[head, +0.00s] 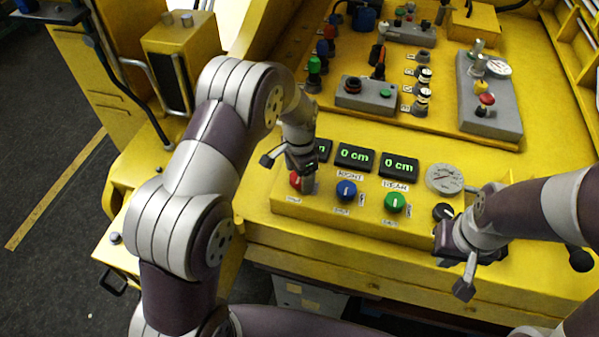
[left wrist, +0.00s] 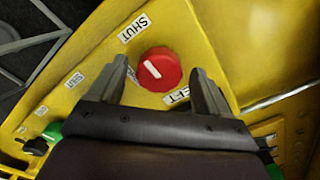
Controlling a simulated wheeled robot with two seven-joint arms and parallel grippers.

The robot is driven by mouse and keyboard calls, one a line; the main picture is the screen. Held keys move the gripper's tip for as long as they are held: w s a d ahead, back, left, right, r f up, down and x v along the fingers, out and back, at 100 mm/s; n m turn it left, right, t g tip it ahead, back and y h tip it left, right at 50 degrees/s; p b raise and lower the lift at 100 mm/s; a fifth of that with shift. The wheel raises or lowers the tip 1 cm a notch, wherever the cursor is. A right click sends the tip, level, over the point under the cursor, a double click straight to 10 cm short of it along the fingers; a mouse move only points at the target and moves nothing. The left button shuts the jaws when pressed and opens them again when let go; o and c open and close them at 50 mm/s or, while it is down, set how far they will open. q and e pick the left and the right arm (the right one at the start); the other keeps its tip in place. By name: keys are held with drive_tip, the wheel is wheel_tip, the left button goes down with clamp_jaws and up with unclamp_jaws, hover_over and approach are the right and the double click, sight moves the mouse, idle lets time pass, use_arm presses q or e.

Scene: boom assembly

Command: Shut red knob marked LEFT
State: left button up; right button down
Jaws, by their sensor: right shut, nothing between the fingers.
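The red knob (left wrist: 160,70) is round with a short white mark on its left half, slanting from upper left to lower right. A SHUT label (left wrist: 133,28) lies above it, and a partly hidden label ending in "FT" (left wrist: 177,96) lies below. In the head view the red knob (head: 295,181) is partly hidden by my left gripper (head: 288,174). In the left wrist view my left gripper (left wrist: 162,82) is open, with one finger on each side of the knob and gaps visible. My right gripper (head: 464,289) is shut and empty, near the panel's front right.
A blue knob (head: 346,190) and a green knob (head: 394,202) sit right of the red one. Displays reading 0 cm (head: 355,157) stand behind them. A round gauge (head: 444,178) is at the right. Grey control boxes (head: 366,95) stand farther back.

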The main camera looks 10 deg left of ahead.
use_arm(q)
wheel_tip(320, 180, up, 7)
drive_tip(key=shift+r+b, duration=0.15)
drive_tip(key=shift+b, duration=1)
wheel_tip(320, 180, up, 6)
drive_tip(key=p, duration=0.2)
drive_tip(key=shift+f+p, duration=0.25)
drive_tip(key=shift+p, duration=0.1)
